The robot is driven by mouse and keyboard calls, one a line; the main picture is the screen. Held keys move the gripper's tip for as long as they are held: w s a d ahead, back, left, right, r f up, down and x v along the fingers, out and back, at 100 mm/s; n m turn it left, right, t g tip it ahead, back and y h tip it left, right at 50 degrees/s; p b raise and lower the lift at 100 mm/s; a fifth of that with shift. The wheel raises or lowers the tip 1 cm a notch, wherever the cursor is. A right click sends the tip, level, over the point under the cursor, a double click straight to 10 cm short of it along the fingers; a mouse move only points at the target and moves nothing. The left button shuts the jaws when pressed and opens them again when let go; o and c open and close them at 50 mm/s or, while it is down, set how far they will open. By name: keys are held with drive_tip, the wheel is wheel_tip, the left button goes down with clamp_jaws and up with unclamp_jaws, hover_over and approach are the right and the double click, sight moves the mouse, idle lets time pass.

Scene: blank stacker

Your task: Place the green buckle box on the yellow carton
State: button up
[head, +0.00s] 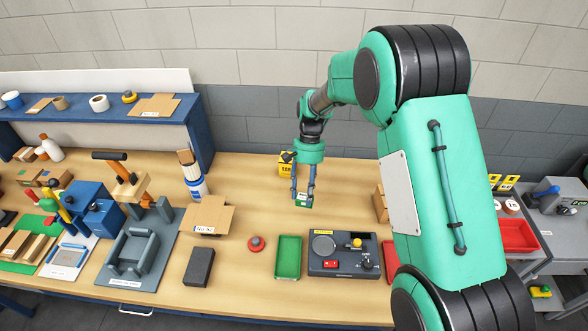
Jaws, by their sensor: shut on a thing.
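My gripper (303,194) is above the middle of the workbench, pointing down, with its fingers shut on a small green and white box (302,201), which I take for the green buckle box. The fingers hide part of its sides. Whether its underside touches the bench is too small to tell. The yellow carton (285,169) stands on the bench near the back wall, behind and slightly left of my gripper. It has dark lettering on its front, and my gripper hides part of its right side.
A green tray (288,257), a red button (256,243) and a dark panel (343,254) lie in front of my gripper. A flat cardboard piece (207,217) lies to the left, with a white and blue container (196,186) behind it. A brown box (380,203) stands to the right.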

drive_tip(key=m, duration=0.1)
drive_tip(key=w+a+m+y, duration=0.1)
drive_tip(key=m, duration=0.1)
drive_tip(key=shift+r+m+p, duration=0.15)
drive_tip(key=shift+m+p, duration=0.15)
drive_tip(key=shift+p, duration=0.05)
drive_tip(key=w+r+m+t+y+p, duration=0.1)
drive_tip(key=w+r+m+t, duration=0.1)
drive_tip(key=m, duration=0.8)
drive_tip(key=w+a+r+m+t+p, duration=0.1)
drive_tip(key=w+m+t, duration=0.3)
drive_tip(key=m, duration=0.7)
drive_tip(key=shift+w+r+m+t+y+p, duration=0.35)
drive_tip(key=shift+r+t+p, duration=0.2)
drive_tip(key=shift+t+p, duration=0.2)
drive_tip(key=w+a, duration=0.1)
drive_tip(key=w, duration=0.4)
drive_tip(key=w+a+f, duration=0.1)
drive_tip(key=w+a, duration=0.1)
drive_tip(key=w, duration=0.3)
drive_tip(key=w+a, duration=0.2)
drive_tip(key=w, duration=0.3)
drive_tip(key=shift+w+f, duration=0.1)
drive_tip(key=shift+f, duration=0.2)
